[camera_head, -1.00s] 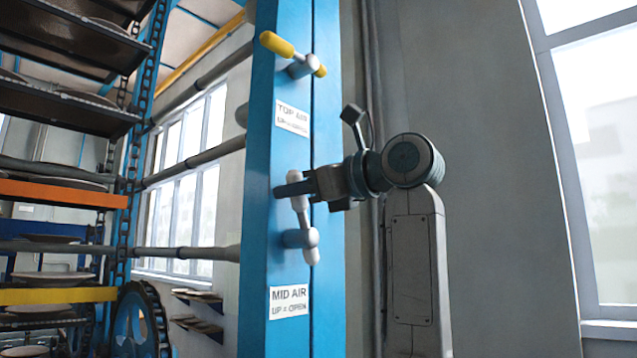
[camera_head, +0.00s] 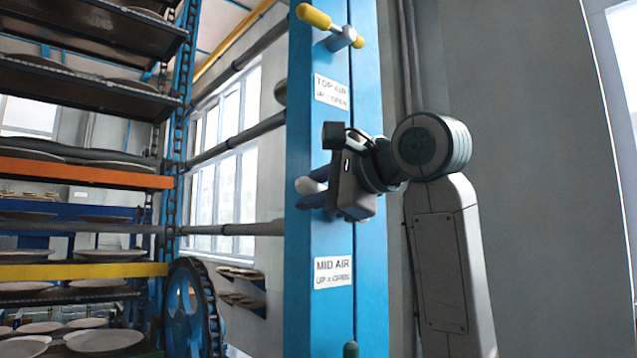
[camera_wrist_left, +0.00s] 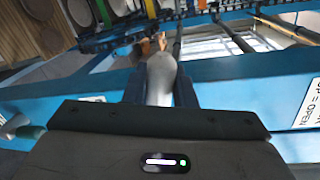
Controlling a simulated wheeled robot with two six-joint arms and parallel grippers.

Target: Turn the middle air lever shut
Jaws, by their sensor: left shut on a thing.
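The middle air lever has a pale grey handle (camera_head: 308,186) on the blue post, above the MID AIR label (camera_head: 333,272). My right gripper is not in view.
A yellow top lever (camera_head: 315,17) sits higher on the blue post (camera_head: 310,240), above the TOP AIR label (camera_head: 331,91). A green lever tip (camera_head: 351,349) shows below. Racks of plates (camera_head: 105,341) stand to the left, beside a blue chain wheel (camera_head: 190,308).

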